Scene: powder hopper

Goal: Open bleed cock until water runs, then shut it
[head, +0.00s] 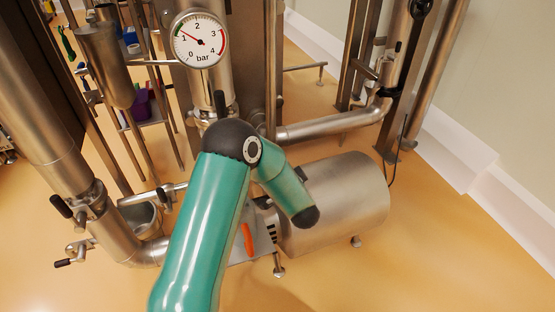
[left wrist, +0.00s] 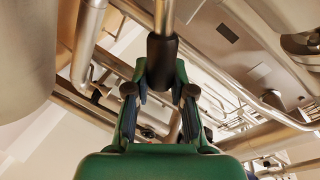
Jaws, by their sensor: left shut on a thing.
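In the left wrist view my left gripper (left wrist: 160,85) is shut on a black-sleeved handle (left wrist: 162,52), its fingers on either side of the sleeve. A steel rod runs up from the sleeve. In the head view my green arm hides the gripper and the held handle, so I cannot tell which fitting they belong to. A small steel cock (head: 160,192) sits above a metal cup (head: 138,217) left of my arm. No water stream shows. My right gripper is in neither view.
A pressure gauge (head: 200,40) reads between 1 and 2 bar. A steel motor drum (head: 345,205) lies right of my arm. A black-handled valve (head: 75,250) is on the pipe at left. Pipes and posts crowd the back. Floor is clear at lower right.

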